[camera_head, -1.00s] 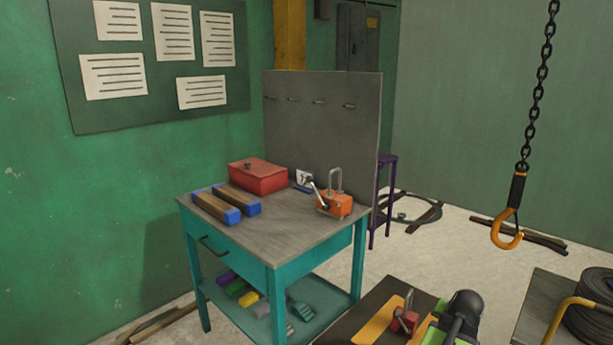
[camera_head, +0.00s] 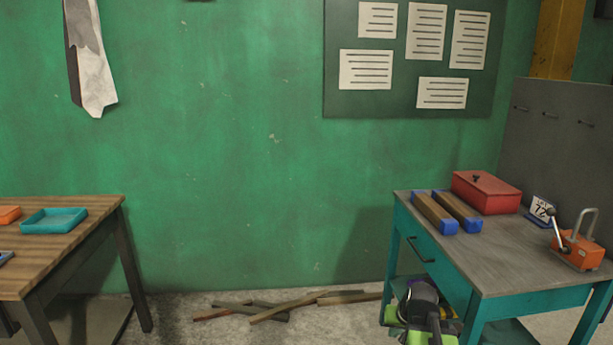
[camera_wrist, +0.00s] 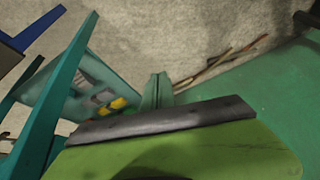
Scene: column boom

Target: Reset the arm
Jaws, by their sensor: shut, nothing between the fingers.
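My gripper (camera_wrist: 165,122) shows at the bottom of the wrist view as a green body with a dark grey bar along its edge. It is shut, with nothing held. The wrist view looks down past the teal bench's legs and lower shelf toward the floor; whether the gripper touches the bench cannot be told. In the head view, the black and green end of my arm (camera_head: 424,312) shows at the bottom, in front of the teal bench (camera_head: 445,262). The fingers cannot be made out there.
The bench top holds a red box (camera_head: 487,193), two blue-ended blocks (camera_head: 447,212) and an orange clamp device (camera_head: 578,250). A wooden table (camera_head: 65,232) with a teal tray (camera_head: 53,221) stands left. Wood strips (camera_head: 290,307) lie on the floor by the green wall.

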